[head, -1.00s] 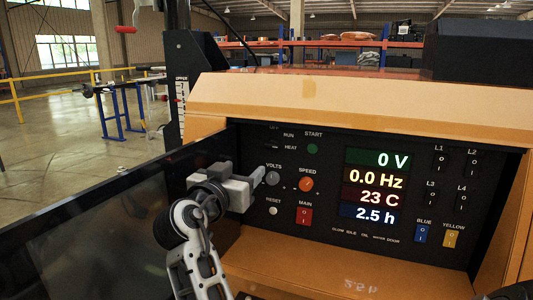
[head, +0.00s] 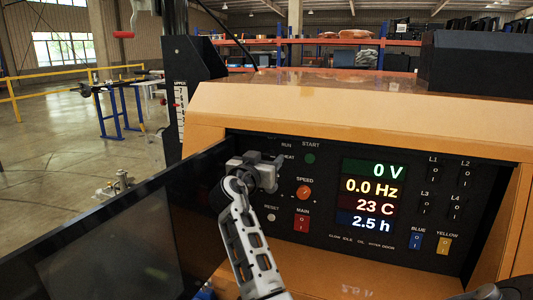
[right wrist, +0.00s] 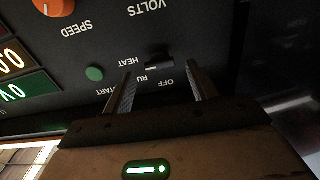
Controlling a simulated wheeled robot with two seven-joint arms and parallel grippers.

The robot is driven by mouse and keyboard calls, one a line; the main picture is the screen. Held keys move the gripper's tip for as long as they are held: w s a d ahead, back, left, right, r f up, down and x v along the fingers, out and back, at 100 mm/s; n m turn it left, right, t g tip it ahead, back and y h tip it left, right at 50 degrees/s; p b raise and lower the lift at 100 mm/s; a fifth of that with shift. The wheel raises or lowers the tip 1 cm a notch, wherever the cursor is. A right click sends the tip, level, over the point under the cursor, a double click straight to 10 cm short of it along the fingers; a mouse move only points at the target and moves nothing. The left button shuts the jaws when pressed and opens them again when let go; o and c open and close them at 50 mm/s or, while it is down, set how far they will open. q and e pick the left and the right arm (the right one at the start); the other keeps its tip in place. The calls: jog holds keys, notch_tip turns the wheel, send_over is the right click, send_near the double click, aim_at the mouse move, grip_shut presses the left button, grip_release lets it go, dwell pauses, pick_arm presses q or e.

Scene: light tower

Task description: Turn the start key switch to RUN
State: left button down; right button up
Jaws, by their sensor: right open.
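The start key switch (right wrist: 159,64) is a small dark knob with a pale mark, among the OFF, RUN and HEAT labels in the right wrist view, where the panel appears upside down. My right gripper (right wrist: 160,73) is open, with one finger on each side of the switch and a gap to both. I cannot tell how far the tips are from the panel, nor surely which label the switch points at. In the head view my right gripper (head: 277,166) hides the switch and the OFF label. My left gripper is not in view.
The green START button (head: 310,158), orange SPEED knob (head: 304,192) and red MAIN switch (head: 302,223) are close by. The lit display (head: 369,195) reads 0 V and 0.0 Hz. An open dark door (head: 110,240) stands left of my right arm. The orange hood (head: 350,117) overhangs the panel.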

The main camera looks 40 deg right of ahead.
jog(key=shift+x, duration=0.8)
jog(key=shift+c, duration=0.9)
jog(key=c, duration=0.8)
